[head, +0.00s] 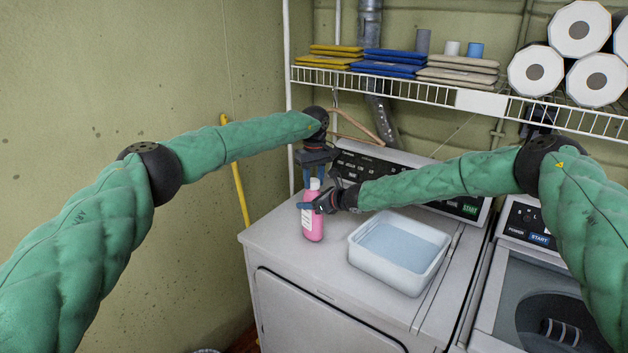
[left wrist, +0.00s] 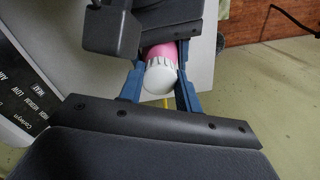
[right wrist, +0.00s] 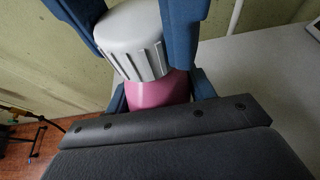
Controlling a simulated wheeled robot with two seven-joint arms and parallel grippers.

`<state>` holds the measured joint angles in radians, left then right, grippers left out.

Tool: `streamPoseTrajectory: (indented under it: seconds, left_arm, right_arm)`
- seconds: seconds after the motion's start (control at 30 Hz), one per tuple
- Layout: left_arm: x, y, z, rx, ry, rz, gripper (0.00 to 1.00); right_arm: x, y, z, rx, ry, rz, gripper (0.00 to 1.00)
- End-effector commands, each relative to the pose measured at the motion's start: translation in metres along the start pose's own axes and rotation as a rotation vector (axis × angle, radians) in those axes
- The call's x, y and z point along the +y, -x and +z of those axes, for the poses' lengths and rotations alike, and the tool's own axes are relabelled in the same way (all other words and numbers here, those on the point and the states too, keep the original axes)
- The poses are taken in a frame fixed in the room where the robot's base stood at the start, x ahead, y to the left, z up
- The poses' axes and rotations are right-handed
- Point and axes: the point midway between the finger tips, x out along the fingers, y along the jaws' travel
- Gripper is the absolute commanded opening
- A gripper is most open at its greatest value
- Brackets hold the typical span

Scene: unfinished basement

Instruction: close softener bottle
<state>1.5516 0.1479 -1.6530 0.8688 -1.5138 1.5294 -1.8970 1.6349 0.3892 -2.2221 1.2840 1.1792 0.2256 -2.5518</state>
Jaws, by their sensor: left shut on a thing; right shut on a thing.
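The pink softener bottle (head: 312,222) stands upright on the left washer top, near its back left. Its white ribbed cap (left wrist: 161,76) sits on the neck, and the cap also shows in the right wrist view (right wrist: 133,42). My left gripper (head: 314,176) points down from above, its blue fingers on both sides of the cap, shut on it. My right gripper (head: 308,207) comes in from the right and is shut on the pink bottle body (right wrist: 158,91) below the cap. Whether the cap is fully seated is hard to tell.
A white basin of bluish water (head: 400,252) stands just right of the bottle on the white machine top (head: 285,238). The control panel (head: 400,178) rises behind. A wire shelf (head: 480,100) with folded cloths and rolls hangs above. An open-topped washer (head: 540,285) is at right.

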Motion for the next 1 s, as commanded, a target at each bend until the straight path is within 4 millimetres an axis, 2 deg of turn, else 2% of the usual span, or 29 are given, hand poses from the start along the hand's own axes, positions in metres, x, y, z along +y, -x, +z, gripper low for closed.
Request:
streamPoseTrajectory:
  seconds: [0.03, 0.6, 0.77, 1.0]
  left_arm:
    - [-0.0004, -0.0024, -0.0004, 0.0, -0.065, 0.0, 0.01]
    - [-0.0032, -0.0031, -0.0056, 0.005, -0.832, 0.001, 0.01]
    - [-0.0037, -0.003, -0.0067, 0.006, -0.928, 0.001, 0.01]
    - [-0.0043, -0.0028, -0.0078, 0.008, -0.94, 0.001, 0.01]
  right_arm:
    - [0.0013, -0.0004, 0.0047, -0.006, 0.002, 0.003, 0.0]
    - [0.0025, -0.0004, 0.004, -0.006, 0.002, 0.005, 0.0]
    - [0.0031, -0.0005, 0.004, -0.006, 0.003, 0.006, 0.0]
    - [0.0035, -0.0005, 0.0038, -0.006, 0.003, 0.007, 0.0]
